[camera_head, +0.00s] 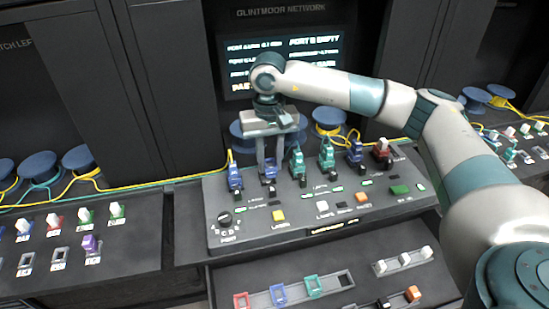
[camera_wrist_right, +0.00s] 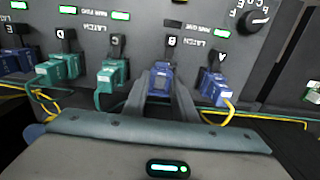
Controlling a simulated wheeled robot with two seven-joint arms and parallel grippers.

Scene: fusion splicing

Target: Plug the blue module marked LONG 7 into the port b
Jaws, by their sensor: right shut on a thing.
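My right gripper (camera_head: 270,168) reaches down over the middle console (camera_head: 240,240) and is shut on a blue module (camera_head: 269,179). In the right wrist view the blue module (camera_wrist_right: 160,82) sits between the two fingertips (camera_wrist_right: 162,92), at the port position marked B (camera_wrist_right: 172,40), just in front of its dark latch. I cannot read LONG 7 on it, and I cannot tell how deep it sits. Another blue module (camera_head: 235,176) with a yellow cable stands beside it at A, also in the wrist view (camera_wrist_right: 216,88). My left gripper is not in view.
Green modules (camera_head: 297,160) (camera_head: 327,155), a blue one (camera_head: 355,152) and a red one (camera_head: 382,150) stand along the same row. A knob (camera_head: 225,218) and a yellow button (camera_head: 278,215) lie in front. A lower tray (camera_head: 345,280) holds coloured pieces.

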